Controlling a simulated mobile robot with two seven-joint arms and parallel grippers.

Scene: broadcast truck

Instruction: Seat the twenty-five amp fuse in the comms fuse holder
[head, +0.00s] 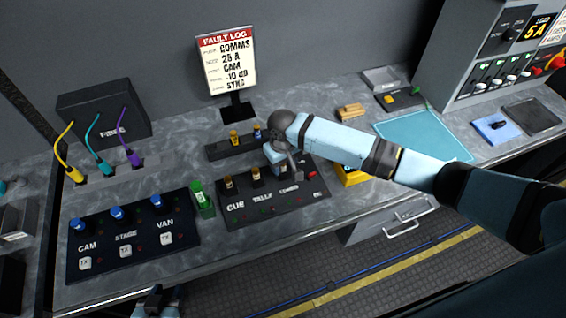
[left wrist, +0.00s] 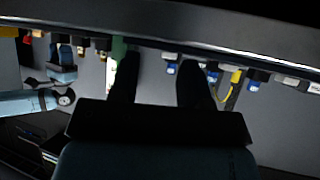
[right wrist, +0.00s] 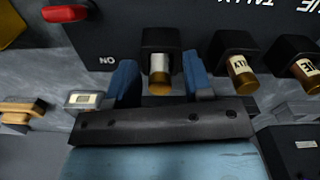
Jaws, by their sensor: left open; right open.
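The black fuse panel (head: 268,207) carries CUE, TALLY and COMMS holders. My right gripper (head: 283,166) is over the COMMS position and hides most of it in the head view. In the right wrist view, a fuse with a silver body and brass end (right wrist: 161,76) stands in a black holder (right wrist: 160,38). The open blue fingers of my right gripper (right wrist: 160,84) are on either side of this fuse. Its rating is not readable. My left gripper (head: 158,300) is open and empty, low at the counter's front edge; its dark fingers show in the left wrist view (left wrist: 160,80).
A spare rack (head: 222,151) with amber and blue fuses lies behind the panel. The fault log sign (head: 228,65) stands at the back. A green object (head: 203,198) stands left of the panel, beside the CAM/STAGE/VAN panel (head: 130,245). A yellow object (head: 352,176) lies to the right.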

